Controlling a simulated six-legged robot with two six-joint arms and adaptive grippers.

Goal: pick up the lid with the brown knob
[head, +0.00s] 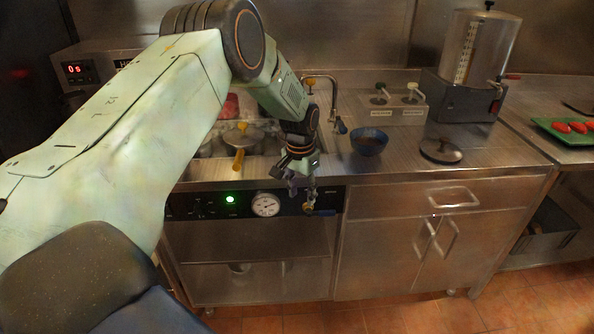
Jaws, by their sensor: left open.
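A round dark metal lid (440,151) lies flat on the steel counter at the right, with a small knob on top that looks dark brown. My left gripper (301,197) hangs pointing down in front of the counter's front edge, near the control panel. It is open and empty, well to the left of the lid and apart from it. My right gripper is out of view.
A blue bowl (369,142) stands on the counter between my left gripper and the lid. Behind are a steel container with small knobbed lids (393,106), a faucet (331,92) and a drink dispenser (477,68). A green tray (567,134) holds red items. Counter around the lid is clear.

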